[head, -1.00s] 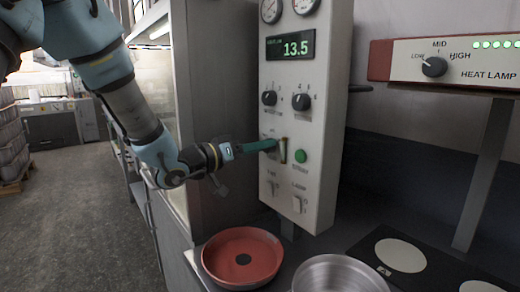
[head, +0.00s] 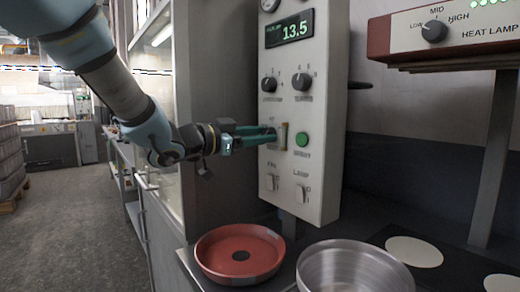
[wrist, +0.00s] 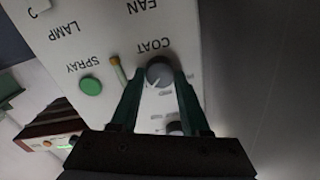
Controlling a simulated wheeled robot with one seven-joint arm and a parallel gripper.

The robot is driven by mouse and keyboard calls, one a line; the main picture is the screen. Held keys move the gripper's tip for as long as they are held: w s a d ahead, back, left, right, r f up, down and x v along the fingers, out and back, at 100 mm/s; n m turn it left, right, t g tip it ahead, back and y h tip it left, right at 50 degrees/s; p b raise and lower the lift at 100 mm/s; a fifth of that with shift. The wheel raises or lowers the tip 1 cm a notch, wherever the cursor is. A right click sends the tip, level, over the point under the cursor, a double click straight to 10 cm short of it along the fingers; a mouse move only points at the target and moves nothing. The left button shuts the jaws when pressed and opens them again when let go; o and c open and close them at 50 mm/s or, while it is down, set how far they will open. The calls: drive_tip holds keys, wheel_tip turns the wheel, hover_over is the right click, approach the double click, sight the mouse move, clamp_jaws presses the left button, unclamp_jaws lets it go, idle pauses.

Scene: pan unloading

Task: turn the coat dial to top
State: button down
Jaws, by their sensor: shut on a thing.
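The coat dial (wrist: 159,73) is a dark round knob on the white control panel, with the word COAT beside it, upside down in the wrist view. My gripper (wrist: 161,76) has its two green fingers on either side of the dial, shut on it. A light pointer mark shows on the dial's lower part in the wrist view, slanting down and left. In the head view my gripper (head: 272,135) reaches the panel (head: 318,165) from the left, and its fingers hide most of the dial.
A lever (wrist: 117,73) with a brass tip and a green spray button (head: 302,139) sit close beside the dial. Two black knobs (head: 302,81) are above, switches (head: 301,194) below. A red pan (head: 238,267) and a steel pot (head: 355,272) stand beneath.

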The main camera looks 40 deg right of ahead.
drive_tip(key=shift+f+m+b, duration=0.1)
drive_tip(key=shift+m+b, duration=0.9)
drive_tip(key=shift+m, duration=0.1)
drive_tip(key=shift+c, duration=2)
unclamp_jaws()
drive_tip(key=shift+a, duration=0.1)
drive_tip(key=a+b, duration=0.1)
drive_tip(key=a, duration=0.9)
drive_tip(key=shift+w+a, duration=0.3)
